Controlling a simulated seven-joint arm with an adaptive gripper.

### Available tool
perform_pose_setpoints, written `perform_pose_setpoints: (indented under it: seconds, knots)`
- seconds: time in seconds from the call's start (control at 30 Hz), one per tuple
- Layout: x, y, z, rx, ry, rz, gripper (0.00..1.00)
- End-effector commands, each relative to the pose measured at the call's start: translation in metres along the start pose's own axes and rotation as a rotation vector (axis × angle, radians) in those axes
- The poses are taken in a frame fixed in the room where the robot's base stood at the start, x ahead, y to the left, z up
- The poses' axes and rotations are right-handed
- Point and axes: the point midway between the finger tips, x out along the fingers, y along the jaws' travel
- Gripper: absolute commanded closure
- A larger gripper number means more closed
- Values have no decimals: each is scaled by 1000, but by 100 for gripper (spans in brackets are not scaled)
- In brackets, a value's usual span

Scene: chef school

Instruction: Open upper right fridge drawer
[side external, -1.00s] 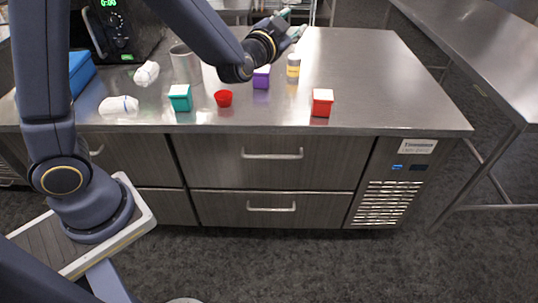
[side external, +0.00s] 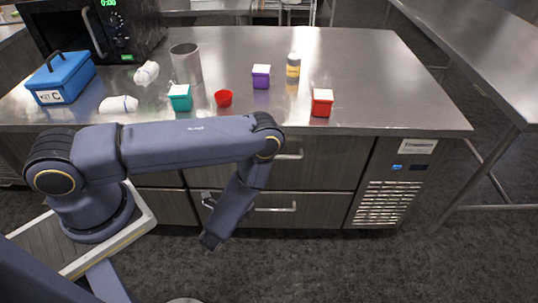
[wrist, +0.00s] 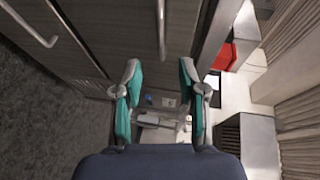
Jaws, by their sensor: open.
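The upper right fridge drawer (side external: 325,162) is shut, with a grey front under the steel counter. Its bar handle (side external: 290,156) is partly hidden behind my arm in the side view. In the wrist view the upper drawer handle (wrist: 161,30) runs upright in the picture, just ahead of my fingers and lined up with the gap between them. My gripper (wrist: 160,72) is open and empty, with teal pads on its fingers. Contact with the handle does not show.
The lower drawer handle (side external: 275,208) sits below; it also shows in the wrist view (wrist: 28,22). The counter (side external: 370,75) overhangs the drawers and carries a red box (side external: 322,103), a purple box (side external: 261,77) and a blue case (side external: 62,78). Open floor lies in front.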

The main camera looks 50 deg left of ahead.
Motion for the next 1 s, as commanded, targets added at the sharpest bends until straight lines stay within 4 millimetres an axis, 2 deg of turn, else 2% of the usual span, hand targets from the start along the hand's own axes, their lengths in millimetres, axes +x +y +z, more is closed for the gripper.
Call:
perform_pose_setpoints:
  seconds: [0.4,0.6,0.8,1.0]
  knots:
    - [97,-2,1,-5,-3,-5,59]
    - [134,-2,1,-3,-2,-3,59]
    - [152,-1,0,-2,-1,-2,59]
    - [154,-1,0,-1,0,-2,59]
